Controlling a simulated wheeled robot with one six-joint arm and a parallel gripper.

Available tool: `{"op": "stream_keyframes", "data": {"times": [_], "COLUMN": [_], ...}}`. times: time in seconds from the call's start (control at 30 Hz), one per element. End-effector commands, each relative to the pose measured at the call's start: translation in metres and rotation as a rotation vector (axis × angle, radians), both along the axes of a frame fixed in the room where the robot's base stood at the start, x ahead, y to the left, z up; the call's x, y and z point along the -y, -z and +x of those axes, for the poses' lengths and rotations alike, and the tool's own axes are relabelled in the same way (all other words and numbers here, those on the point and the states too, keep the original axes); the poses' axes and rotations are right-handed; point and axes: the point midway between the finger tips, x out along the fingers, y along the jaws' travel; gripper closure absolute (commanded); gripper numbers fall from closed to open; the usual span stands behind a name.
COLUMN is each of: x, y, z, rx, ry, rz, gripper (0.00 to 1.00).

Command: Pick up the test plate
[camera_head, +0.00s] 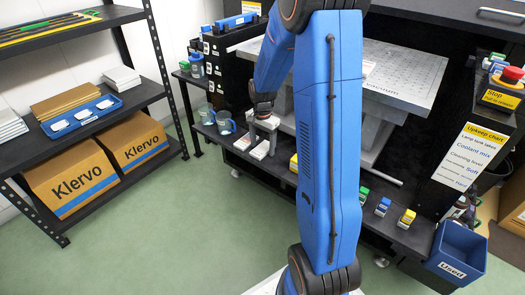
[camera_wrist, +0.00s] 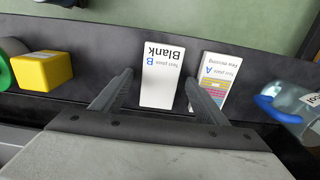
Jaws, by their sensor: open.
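Two white test plates lie on a dark shelf. The plate labelled "B Blank" (camera_wrist: 162,75) is in the middle of the wrist view, its text upside down. The plate labelled "A" (camera_wrist: 214,78), with coloured stripes, lies just right of it. My gripper (camera_wrist: 159,80) is open and empty; in the picture its fingers come in on either side of plate B. The right finger overlaps the lower part of plate A. The height gap is hard to judge. In the head view my gripper (camera_head: 263,125) hangs just above plate B (camera_head: 260,150), with plate A (camera_head: 242,142) to its left.
A yellow block (camera_wrist: 45,70) and a green-rimmed item sit left of the plates in the wrist view. A clear cup with a blue handle (camera_wrist: 290,108) stands at right.

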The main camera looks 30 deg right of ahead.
Motion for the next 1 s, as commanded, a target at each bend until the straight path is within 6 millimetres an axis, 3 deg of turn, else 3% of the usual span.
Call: {"op": "stream_keyframes", "data": {"times": [0.23,0.43,0.77,1.0], "x": [0.0,0.0,0.0,0.0], "y": [0.002,0.001,-0.002,-0.036], "z": [0.0,0.0,0.0,0.001], "rx": [0.001,0.001,0.001,0.005], "ry": [0.0,0.0,0.0,0.0], "rz": [-0.001,0.0,-0.001,-0.001], "gripper": [0.33,0.78,0.79,0.79]}}
